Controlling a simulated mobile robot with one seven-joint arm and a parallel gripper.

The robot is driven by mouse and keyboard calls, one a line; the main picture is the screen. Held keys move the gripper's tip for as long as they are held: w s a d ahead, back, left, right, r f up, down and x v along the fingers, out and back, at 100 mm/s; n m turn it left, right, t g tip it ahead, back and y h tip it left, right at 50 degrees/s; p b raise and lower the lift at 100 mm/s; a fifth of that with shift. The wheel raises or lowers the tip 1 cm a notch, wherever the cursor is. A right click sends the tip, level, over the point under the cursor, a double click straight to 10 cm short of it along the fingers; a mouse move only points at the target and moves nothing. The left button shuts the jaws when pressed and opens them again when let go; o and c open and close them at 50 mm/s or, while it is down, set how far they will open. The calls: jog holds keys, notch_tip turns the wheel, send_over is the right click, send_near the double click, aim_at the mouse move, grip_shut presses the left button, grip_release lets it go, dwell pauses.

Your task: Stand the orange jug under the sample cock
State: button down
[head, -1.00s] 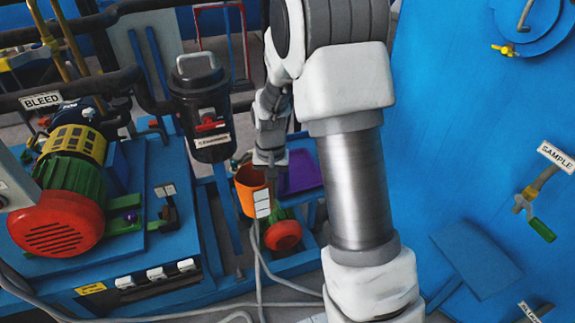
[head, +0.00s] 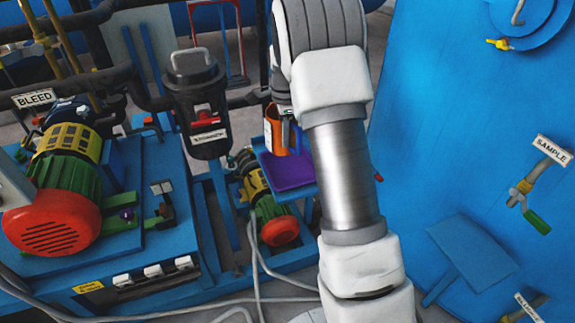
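The orange jug (head: 279,143) with a white label is beyond my forearm, above the back part of the purple tray in the picture. My gripper (head: 287,118) is at the jug's top and appears to hold it; its fingers are small and partly hidden by my arm. I cannot tell whether the jug touches the tray. The sample cock (head: 521,192), with a green handle, is on the blue wall at right under the SAMPLE sign (head: 552,150). A blue shelf (head: 472,250) sticks out below and left of the cock; its top is empty.
The purple tray (head: 292,181) is beside my arm. A red and green pump motor (head: 279,231) is below it. A black canister (head: 196,100) hangs at left. A larger red, green and yellow motor (head: 62,190) is at far left. Grey cables cross the floor.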

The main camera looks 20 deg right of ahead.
jog(key=shift+w+d+r+m, duration=0.3)
jog(key=shift+m, duration=0.35)
jog(key=shift+w+d+r+m, duration=0.3)
jog(key=shift+m, duration=0.35)
notch_tip(320, 180, down, 10)
jog(key=shift+r, duration=0.2)
jog(key=shift+f, duration=0.3)
jog(key=c, duration=1.1)
grip_release()
jog(key=shift+r, duration=0.1)
